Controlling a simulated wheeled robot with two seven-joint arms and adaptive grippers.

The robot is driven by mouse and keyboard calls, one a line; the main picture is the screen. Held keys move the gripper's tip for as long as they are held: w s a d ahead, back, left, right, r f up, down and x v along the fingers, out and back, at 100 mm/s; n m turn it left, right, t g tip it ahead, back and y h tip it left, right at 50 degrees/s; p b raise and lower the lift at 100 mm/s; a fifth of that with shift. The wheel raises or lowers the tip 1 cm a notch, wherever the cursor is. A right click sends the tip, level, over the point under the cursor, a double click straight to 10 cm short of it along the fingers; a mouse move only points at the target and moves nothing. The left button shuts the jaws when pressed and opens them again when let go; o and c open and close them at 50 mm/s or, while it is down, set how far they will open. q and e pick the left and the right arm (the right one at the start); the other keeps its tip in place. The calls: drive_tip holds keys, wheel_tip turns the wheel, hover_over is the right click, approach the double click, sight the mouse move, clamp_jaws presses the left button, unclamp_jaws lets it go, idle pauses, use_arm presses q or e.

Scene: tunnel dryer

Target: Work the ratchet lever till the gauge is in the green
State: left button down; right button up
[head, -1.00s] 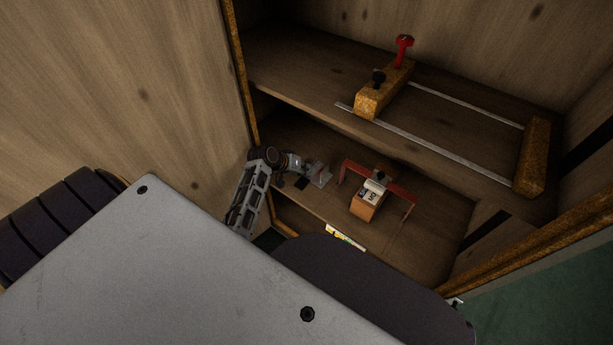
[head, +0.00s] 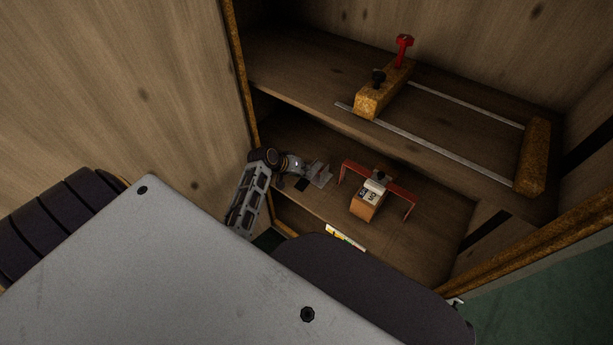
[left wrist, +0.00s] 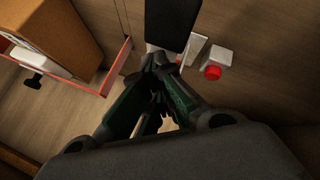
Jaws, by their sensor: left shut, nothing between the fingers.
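My left gripper (head: 300,168) reaches into the lower shelf of a wooden cabinet. Its fingers are shut and empty, close together in the left wrist view (left wrist: 158,85). Just beyond the fingertips is a black flat bar (left wrist: 172,22) over a pale grey base; I cannot tell whether they touch it or whether it is the ratchet lever. The pale base (head: 321,180) also shows beside the gripper in the head view. Beside it is a small white block with a red round top (left wrist: 212,72). No gauge dial is readable. My right gripper is not in view.
A coloured label (head: 345,237) is on the shelf's front edge. The upper shelf (head: 300,62) holds a yellow block (head: 370,102) with a red knob. A wooden wall (head: 190,90) is close on the left.

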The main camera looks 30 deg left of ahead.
use_arm(q)
drive_tip(key=shift+s+f, duration=0.2)
drive_tip(key=shift+f, duration=0.65)
idle(1.0)
drive_tip(key=shift+r, duration=0.15)
drive_tip(key=shift+w+r+p, duration=0.15)
drive_tip(key=shift+r+p, duration=0.95)
drive_tip(key=shift+p, duration=0.15)
drive_tip(key=shift+w+r+p, duration=0.1)
drive_tip(key=shift+r+p, duration=0.95)
drive_tip(key=shift+p, duration=0.15)
drive_tip(key=shift+w+r+p, duration=0.15)
drive_tip(key=shift+r+p, duration=2.35)
drive_tip(key=shift+p, duration=0.3)
drive_tip(key=shift+f, duration=0.1)
